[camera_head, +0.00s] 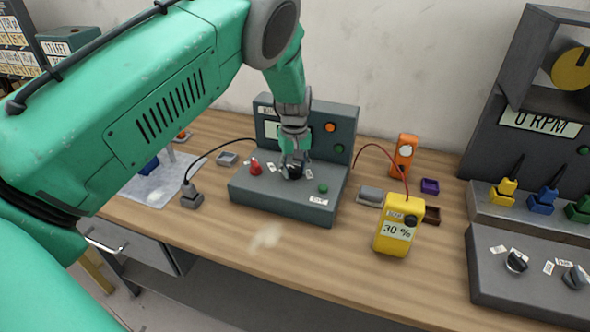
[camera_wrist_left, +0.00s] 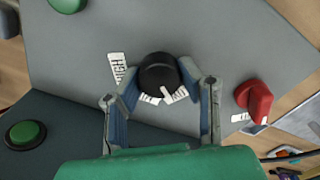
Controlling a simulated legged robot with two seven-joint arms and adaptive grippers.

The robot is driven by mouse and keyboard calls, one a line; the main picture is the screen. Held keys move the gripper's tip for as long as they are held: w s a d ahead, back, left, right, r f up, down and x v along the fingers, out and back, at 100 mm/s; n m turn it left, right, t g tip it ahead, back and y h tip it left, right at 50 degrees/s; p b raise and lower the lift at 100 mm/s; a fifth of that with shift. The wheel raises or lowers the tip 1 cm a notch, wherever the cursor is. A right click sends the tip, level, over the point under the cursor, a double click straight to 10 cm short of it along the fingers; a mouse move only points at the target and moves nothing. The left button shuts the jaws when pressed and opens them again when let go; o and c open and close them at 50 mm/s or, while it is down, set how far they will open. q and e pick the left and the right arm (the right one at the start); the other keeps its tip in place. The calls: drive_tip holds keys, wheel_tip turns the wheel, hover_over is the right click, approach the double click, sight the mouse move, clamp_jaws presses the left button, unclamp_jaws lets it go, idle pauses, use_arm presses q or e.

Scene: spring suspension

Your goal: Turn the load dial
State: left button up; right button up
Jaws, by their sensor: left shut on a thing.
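The load dial, a black knob (camera_wrist_left: 160,75) with white labels around it, sits on the grey sloped panel of the control box (camera_head: 275,204). My left gripper (camera_head: 294,172) reaches down onto it from above. In the left wrist view, the fingers (camera_wrist_left: 160,92) stand on either side of the knob and are shut on it. In the head view the knob is mostly hidden by the gripper. My right gripper is not in view.
A red switch (camera_wrist_left: 256,100) is beside the dial, and a green button (camera_head: 323,188) is on the same panel. A yellow meter (camera_head: 398,228) reading 30 % and an orange device (camera_head: 404,152) stand to the right. The bench front (camera_head: 265,240) is clear.

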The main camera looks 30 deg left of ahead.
sight(295, 168)
use_arm(q)
drive_tip(key=shift+f+n, duration=0.1)
drive_tip(key=shift+n, duration=0.5)
drive_tip(key=shift+s, duration=0.1)
drive_tip(key=o, duration=1.1)
drive_tip(key=shift+o, duration=0.2)
wheel_tip(295, 168, up, 12)
drive_tip(key=shift+w, duration=0.2)
drive_tip(key=shift+f, duration=0.1)
